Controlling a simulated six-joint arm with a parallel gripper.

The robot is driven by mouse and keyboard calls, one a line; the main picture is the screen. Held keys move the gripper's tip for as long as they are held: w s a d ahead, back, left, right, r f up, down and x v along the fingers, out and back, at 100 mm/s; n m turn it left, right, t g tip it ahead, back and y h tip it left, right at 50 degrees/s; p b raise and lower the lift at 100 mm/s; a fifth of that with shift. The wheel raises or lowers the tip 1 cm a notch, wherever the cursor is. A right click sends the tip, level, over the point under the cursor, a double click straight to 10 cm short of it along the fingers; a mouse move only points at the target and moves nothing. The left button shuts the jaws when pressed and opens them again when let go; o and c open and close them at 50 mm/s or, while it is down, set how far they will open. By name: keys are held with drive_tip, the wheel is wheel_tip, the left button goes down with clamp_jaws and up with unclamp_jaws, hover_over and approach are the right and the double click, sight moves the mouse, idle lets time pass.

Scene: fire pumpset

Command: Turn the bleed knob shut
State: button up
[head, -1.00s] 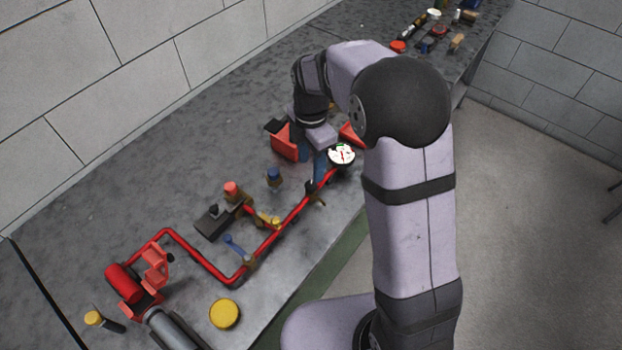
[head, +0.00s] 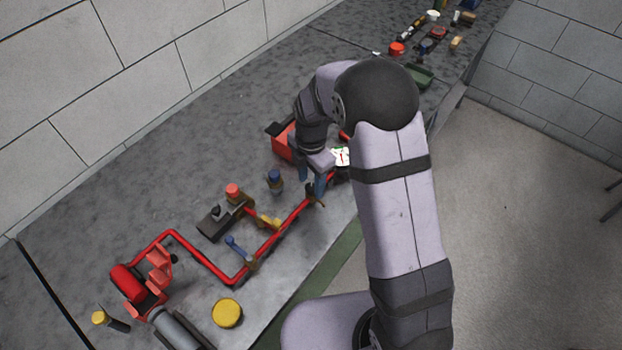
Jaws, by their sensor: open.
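The red pipe line (head: 200,258) runs from the red pump (head: 128,282) to a round white gauge (head: 342,156). A small dark brass fitting (head: 315,197) sits on the pipe just before the gauge; it may carry the bleed knob, but I cannot make the knob out clearly. My gripper (head: 311,181) is open and points down, its blue-grey fingers close above and beside this fitting. I cannot tell whether they touch it. My arm's end partly covers the gauge.
A blue-capped post (head: 274,179), a red-capped valve (head: 233,191), a yellow lever (head: 269,222) and a blue lever (head: 236,246) stand left of my gripper. A red box (head: 282,144) is behind. A yellow disc (head: 227,313) lies near the front edge.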

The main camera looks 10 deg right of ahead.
drive_tip(key=shift+f, duration=0.4)
drive_tip(key=shift+c, duration=0.4)
drive_tip(key=c, duration=1)
